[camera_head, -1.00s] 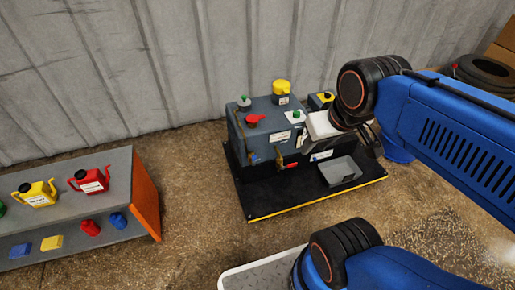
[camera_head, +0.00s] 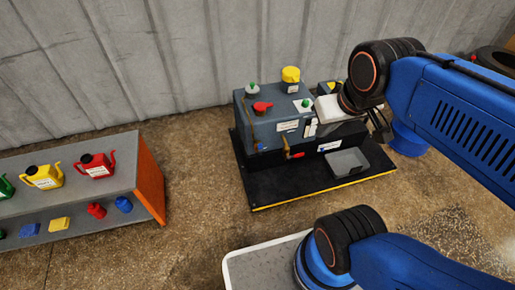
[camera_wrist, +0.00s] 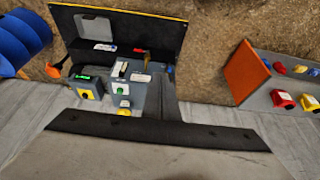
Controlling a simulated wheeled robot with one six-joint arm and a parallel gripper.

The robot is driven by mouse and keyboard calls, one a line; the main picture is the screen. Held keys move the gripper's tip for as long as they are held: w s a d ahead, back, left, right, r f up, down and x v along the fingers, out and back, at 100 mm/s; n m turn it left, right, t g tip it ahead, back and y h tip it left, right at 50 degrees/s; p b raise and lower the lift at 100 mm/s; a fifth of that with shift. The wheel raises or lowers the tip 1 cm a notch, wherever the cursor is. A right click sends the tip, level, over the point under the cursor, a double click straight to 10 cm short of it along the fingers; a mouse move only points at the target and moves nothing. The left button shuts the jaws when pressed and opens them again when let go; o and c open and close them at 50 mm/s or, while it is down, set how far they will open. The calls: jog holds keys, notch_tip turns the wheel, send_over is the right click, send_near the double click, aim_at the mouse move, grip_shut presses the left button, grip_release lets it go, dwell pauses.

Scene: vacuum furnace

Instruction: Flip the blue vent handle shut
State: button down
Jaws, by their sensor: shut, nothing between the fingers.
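The blue vent handle (camera_head: 260,148) is a small blue lever low on the front left of the grey furnace unit (camera_head: 262,118) in the head view. It is also small near the unit's edge in the wrist view (camera_wrist: 171,69). Its exact angle is too small to tell. My gripper (camera_head: 325,110) is above the right part of the unit, apart from the blue handle. It is shut and empty; its fingertips are hard to make out in the head view. In the wrist view the gripper's body fills the bottom.
A red handle (camera_head: 296,155) sits right of the blue one. A grey tray (camera_head: 347,162) lies on the black base plate (camera_head: 270,195). Red, green and yellow knobs top the unit. A shelf (camera_head: 110,148) with jugs stands left. The floor between is clear.

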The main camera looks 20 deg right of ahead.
jog(key=w+a+f+g+h, duration=0.1)
jog(key=w+a+f, duration=0.15)
jog(key=w, duration=0.45)
jog(key=w+a+f+g, duration=0.1)
jog(key=w+a+f, duration=0.15)
jog(key=w, duration=0.45)
jog(key=w+a+f+g+h, duration=0.1)
jog(key=w+f, duration=0.3)
jog(key=w, duration=0.2)
jog(key=w+a+f+h, duration=0.1)
jog(key=w+a+f, duration=0.4)
jog(key=f, duration=0.5)
jog(key=w+a+f+g+h, duration=0.1)
jog(key=w+a+f, duration=0.5)
jog(key=f, duration=0.4)
jog(key=shift+a+g, duration=0.3)
jog(key=shift+a, duration=0.35)
jog(key=shift+w, duration=0.1)
send_near(260, 149)
jog(key=a+f, duration=0.4)
jog(key=f, duration=0.1)
jog(key=shift+w+d+f, duration=0.1)
jog(key=shift+d, duration=0.9)
jog(key=shift+w+d+f, duration=0.1)
jog(key=shift+d+f, duration=0.05)
jog(key=shift+d, duration=0.85)
